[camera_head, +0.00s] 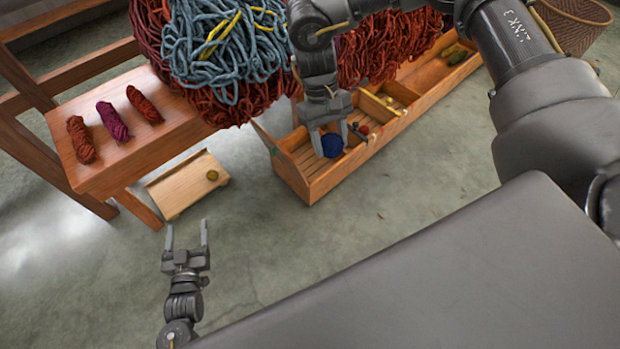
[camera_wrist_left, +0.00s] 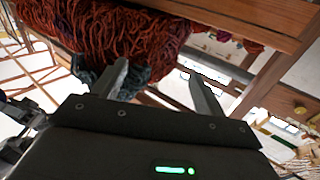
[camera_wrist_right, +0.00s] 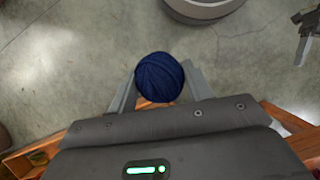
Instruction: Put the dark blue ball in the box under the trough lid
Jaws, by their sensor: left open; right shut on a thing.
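The dark blue ball (camera_head: 332,146) is between the fingers of my right gripper (camera_head: 333,138), over the left end compartment of the long wooden trough (camera_head: 350,174). In the right wrist view the ball (camera_wrist_right: 159,78) sits between both fingertips. The ball appears at about the trough's rim; I cannot tell whether it touches the bottom. A thin wooden panel (camera_head: 264,138) stands tilted up at the compartment's back left edge and looks like the raised lid. My left gripper (camera_head: 187,234) is open and empty, in front of a low wooden stand; it also shows in the left wrist view (camera_wrist_left: 157,82).
Several skeins (camera_head: 112,121) lie on a wooden bench (camera_head: 150,150). A large heap of red and blue wool (camera_head: 225,50) hangs behind the trough. A wicker basket (camera_head: 572,25) stands back right. Floor in front is clear.

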